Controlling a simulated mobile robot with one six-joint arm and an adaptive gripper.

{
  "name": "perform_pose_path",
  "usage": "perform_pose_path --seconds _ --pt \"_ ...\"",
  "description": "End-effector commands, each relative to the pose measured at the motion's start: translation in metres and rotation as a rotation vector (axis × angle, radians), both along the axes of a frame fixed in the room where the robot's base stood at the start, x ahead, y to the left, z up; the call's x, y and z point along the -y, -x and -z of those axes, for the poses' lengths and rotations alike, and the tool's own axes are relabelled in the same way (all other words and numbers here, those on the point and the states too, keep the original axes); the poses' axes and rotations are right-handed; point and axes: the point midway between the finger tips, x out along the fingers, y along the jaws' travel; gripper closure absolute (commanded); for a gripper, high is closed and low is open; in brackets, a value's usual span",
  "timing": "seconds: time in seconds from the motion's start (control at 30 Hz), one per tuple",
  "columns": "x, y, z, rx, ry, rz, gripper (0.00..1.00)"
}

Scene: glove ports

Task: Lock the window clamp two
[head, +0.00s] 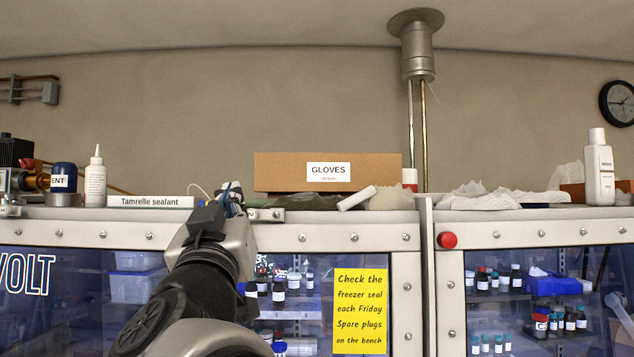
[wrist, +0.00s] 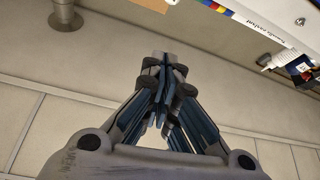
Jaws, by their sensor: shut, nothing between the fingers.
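A small metal clamp plate (head: 270,214), with what looks like a 2 beside it, sits on the top edge of the left window frame (head: 330,232). My gripper (head: 231,192) is at that edge, just left of the plate, and my wrist hides part of the clamp. I cannot tell if it touches the clamp or how the clamp's handle stands. In the wrist view my gripper (wrist: 163,64) is shut and empty, with the wall behind it. The clamp cannot be made out there.
On the ledge stand a gloves box (head: 280,172), a Tamrelle sealant box (head: 150,202), a white bottle (head: 96,180) and crumpled cloths (head: 490,197). A red knob (head: 447,240) is on the right frame. A yellow note (head: 360,310) is on the left window.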

Motion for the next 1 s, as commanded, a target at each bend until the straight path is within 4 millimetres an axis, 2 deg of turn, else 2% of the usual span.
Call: perform_pose_path --seconds 0.33,0.47,0.57,0.93,1.0 --pt "0.0 -0.001 0.0 0.002 -0.001 0.004 1.0" --pt "-0.001 -0.009 -0.004 0.001 0.0 0.004 1.0" --pt "-0.002 -0.023 -0.012 0.001 -0.002 0.006 1.0" --pt "-0.013 -0.092 -0.047 0.001 0.0 0.004 1.0" --pt "-0.011 -0.092 -0.029 -0.001 0.002 0.003 1.0"
